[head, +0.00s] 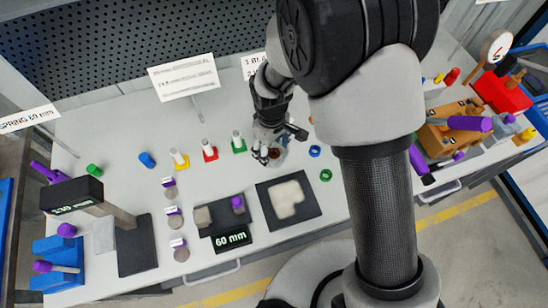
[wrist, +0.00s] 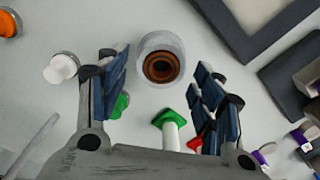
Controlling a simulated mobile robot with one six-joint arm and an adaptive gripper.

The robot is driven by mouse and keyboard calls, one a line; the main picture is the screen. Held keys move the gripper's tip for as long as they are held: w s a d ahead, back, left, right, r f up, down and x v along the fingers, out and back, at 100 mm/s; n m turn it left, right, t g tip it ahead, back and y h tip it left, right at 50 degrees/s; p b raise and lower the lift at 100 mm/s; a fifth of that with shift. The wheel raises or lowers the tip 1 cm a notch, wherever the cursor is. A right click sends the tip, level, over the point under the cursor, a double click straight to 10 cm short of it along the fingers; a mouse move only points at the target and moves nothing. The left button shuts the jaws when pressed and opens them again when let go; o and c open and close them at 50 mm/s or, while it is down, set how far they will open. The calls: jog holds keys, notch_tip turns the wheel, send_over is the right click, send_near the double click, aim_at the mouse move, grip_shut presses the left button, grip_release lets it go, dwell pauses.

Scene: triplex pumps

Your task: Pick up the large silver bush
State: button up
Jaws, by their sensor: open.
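A large silver bush (wrist: 148,46), a short pale-grey ring with a brown-orange bore, stands upright on the bench in the wrist view. In the head view it is partly hidden at the gripper's fingertips (head: 279,160). My gripper (wrist: 161,70) is open and points down at the bench. Its two blue-padded fingers lie to the left and right of the bush in the picture, with clear gaps on both sides. I cannot tell how far the tips are above the bench. Nothing is held.
Green (head: 239,146), red (head: 210,154) and yellow (head: 181,162) bases with white pins stand left of the gripper. A black tray (head: 262,205) with a pale pad lies in front. Blue (head: 315,151) and green (head: 325,175) rings lie to the right. Sign cards (head: 184,77) stand behind.

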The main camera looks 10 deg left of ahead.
notch_tip(320, 180, down, 3)
jog(key=shift+r, duration=0.2)
jog(key=shift+r, duration=0.1)
jog(key=shift+c, duration=0.2)
jog(key=c, duration=1.2)
